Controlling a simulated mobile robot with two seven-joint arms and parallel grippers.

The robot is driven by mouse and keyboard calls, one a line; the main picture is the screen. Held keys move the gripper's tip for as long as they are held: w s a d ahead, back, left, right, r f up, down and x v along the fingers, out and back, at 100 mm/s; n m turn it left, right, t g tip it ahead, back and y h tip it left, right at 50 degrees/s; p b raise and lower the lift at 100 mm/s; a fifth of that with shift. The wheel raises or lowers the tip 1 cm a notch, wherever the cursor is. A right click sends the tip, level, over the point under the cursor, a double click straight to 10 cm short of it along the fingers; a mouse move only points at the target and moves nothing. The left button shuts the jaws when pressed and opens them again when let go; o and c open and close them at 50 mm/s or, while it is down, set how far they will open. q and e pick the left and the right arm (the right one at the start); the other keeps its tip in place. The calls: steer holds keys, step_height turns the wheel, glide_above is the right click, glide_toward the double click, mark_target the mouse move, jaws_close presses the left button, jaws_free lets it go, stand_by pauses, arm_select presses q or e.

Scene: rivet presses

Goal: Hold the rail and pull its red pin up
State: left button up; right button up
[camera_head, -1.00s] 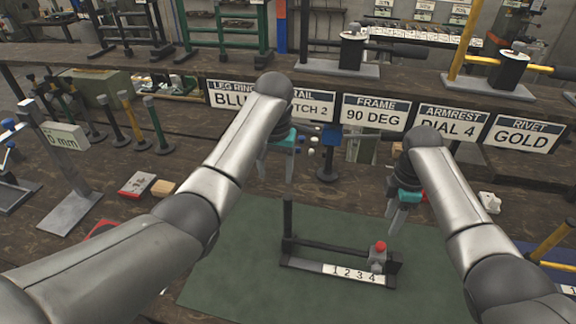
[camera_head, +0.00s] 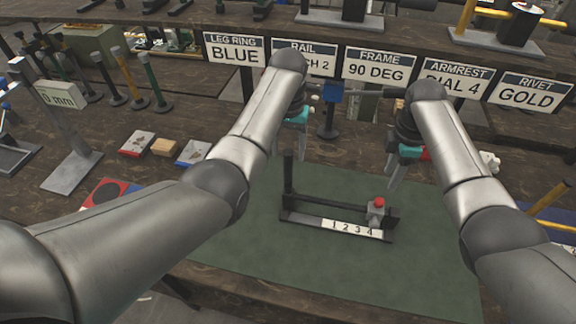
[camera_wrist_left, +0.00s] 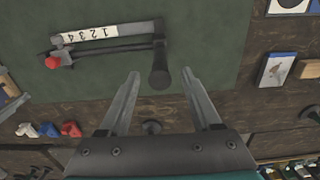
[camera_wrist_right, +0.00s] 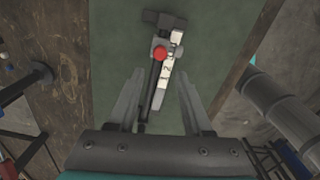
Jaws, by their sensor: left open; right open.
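The rail (camera_head: 310,223) is a dark bar with a white strip numbered 1 to 4, lying on the green mat (camera_head: 250,225). A dark post (camera_head: 288,172) stands upright at its left end. The red pin (camera_head: 379,202) sits on a grey block near the right end; it also shows in the left wrist view (camera_wrist_left: 51,62) and the right wrist view (camera_wrist_right: 160,53). My left gripper (camera_wrist_left: 160,85) is open and empty, above the mat near the post. My right gripper (camera_wrist_right: 164,85) is open and empty, above the mat behind the pin end. Neither touches the rail.
A row of signs (camera_head: 378,66) hangs from the shelf behind; the rail sign is partly hidden by my left arm. Small boxes (camera_head: 137,144) and a gauge stand (camera_head: 70,172) are on the left. The mat around the rail is clear.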

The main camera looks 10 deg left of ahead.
mark_target(288, 167)
arm_select(q)
step_height(288, 167, down, 7)
steer(key=shift+r, duration=0.15)
steer(key=shift+c, duration=0.2)
jaws_close()
stand_by(0.6)
stand_by(0.8)
